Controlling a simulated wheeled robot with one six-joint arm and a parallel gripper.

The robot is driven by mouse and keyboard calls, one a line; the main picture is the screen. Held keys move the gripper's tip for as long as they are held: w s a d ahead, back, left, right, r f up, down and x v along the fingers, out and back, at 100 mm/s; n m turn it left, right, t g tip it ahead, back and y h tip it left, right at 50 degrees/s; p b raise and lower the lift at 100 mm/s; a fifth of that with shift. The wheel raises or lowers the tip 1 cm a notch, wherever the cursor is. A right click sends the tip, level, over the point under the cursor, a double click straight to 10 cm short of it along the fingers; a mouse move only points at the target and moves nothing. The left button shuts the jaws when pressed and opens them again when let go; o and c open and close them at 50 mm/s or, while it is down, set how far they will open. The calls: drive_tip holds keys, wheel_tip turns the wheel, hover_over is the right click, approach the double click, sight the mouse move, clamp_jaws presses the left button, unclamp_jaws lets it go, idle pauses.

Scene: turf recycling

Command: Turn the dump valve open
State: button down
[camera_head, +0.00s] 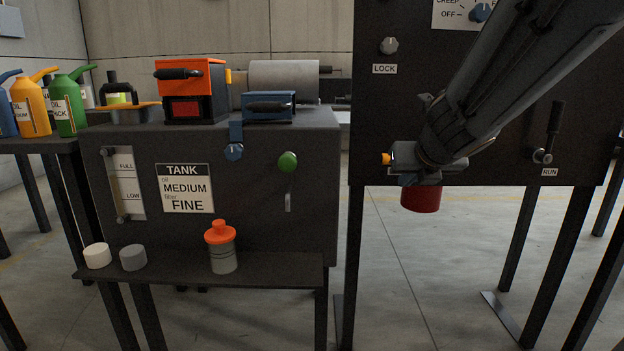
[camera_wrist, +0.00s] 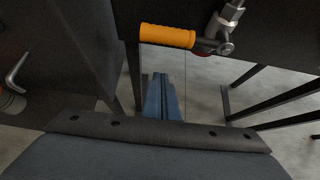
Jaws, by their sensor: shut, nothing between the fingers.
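A valve with an orange grip (camera_wrist: 167,36) shows in the wrist view. The grip points left, and its dark stem runs to a metal pivot and fitting (camera_wrist: 225,46) on the right. In the head view only the orange end (camera_head: 386,158) shows at the lower left of the dark panel; my wrist covers the rest. I cannot read a label that names it the dump valve. My gripper (camera_wrist: 161,78) is shut and empty, its blue fingers together below the grip in the wrist picture. I cannot tell whether they touch it. In the head view the fingertips are hidden.
A red cylinder (camera_head: 420,199) shows just under my wrist. The tank (camera_head: 250,220) with a green-knobbed lever (camera_head: 288,162) stands left, with a shelf (camera_head: 285,270) before it. The panel (camera_head: 480,170) has a lock knob and a run lever. Dark legs flank the open floor.

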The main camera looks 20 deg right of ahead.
drive_tip(key=shift+w+d+r+p, duration=0.15)
drive_tip(key=shift+w+d+r, duration=0.05)
drive_tip(key=shift+w, duration=0.55)
drive_tip(key=shift+w+d+r+p, duration=0.2)
drive_tip(key=shift+w+d, duration=0.05)
drive_tip(key=shift+w, duration=0.55)
drive_tip(key=shift+w+d+r+p, duration=0.15)
drive_tip(key=shift+w+d+r, duration=0.05)
drive_tip(key=shift+w, duration=0.55)
drive_tip(key=shift+w, duration=0.1)
